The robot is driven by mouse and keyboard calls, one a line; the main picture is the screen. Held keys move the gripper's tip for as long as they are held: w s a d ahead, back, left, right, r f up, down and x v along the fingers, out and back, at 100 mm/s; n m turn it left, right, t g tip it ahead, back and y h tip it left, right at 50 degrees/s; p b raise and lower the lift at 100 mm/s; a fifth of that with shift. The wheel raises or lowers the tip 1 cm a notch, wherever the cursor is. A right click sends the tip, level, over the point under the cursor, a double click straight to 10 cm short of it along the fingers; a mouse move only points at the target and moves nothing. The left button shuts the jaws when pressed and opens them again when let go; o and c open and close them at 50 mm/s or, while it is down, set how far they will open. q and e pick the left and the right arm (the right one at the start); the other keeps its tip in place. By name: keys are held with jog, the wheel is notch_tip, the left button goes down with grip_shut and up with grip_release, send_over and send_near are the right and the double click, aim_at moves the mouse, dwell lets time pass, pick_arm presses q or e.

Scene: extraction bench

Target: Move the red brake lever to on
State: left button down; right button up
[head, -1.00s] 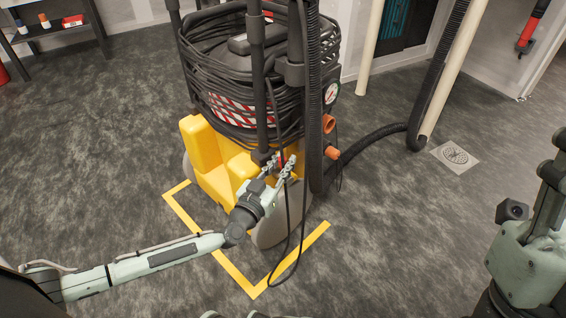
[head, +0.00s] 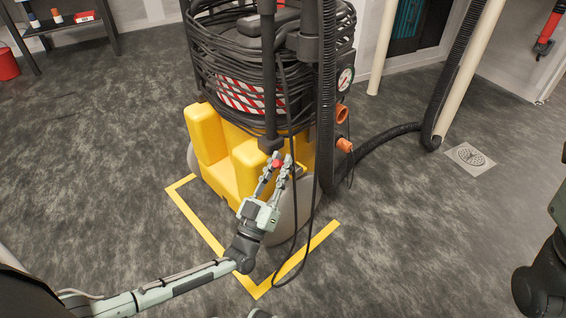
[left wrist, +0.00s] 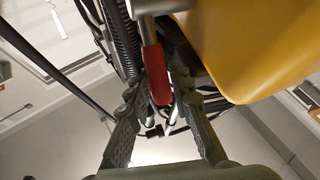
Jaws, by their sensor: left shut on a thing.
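The red brake lever (head: 277,163) shows as a small red piece at the lower front of the yellow and black extraction machine (head: 236,165). In the left wrist view the lever (left wrist: 156,75) is a red grip on a grey metal rod, beside the yellow body. My left gripper (head: 278,162) reaches up to it from below, with its fingers on either side of the red grip and shut on it. The fingertips also show in the left wrist view (left wrist: 160,100). The right gripper is not in view; only part of my right arm shows at the right edge.
A thin black cable (head: 293,220) hangs close to the right of my left gripper. A ribbed black hose (head: 385,140) runs right from the machine. Yellow floor tape (head: 212,243) marks the machine's place.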

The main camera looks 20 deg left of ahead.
pick_arm(q)
jog(key=shift+s+f+t, duration=0.2)
jog(key=shift+f+t, duration=0.05)
jog(key=shift+t, duration=0.05)
jog(key=shift+n, duration=0.3)
jog(key=c, duration=1.3)
grip_release()
notch_tip(320, 180, up, 10)
jog(key=shift+r, duration=0.1)
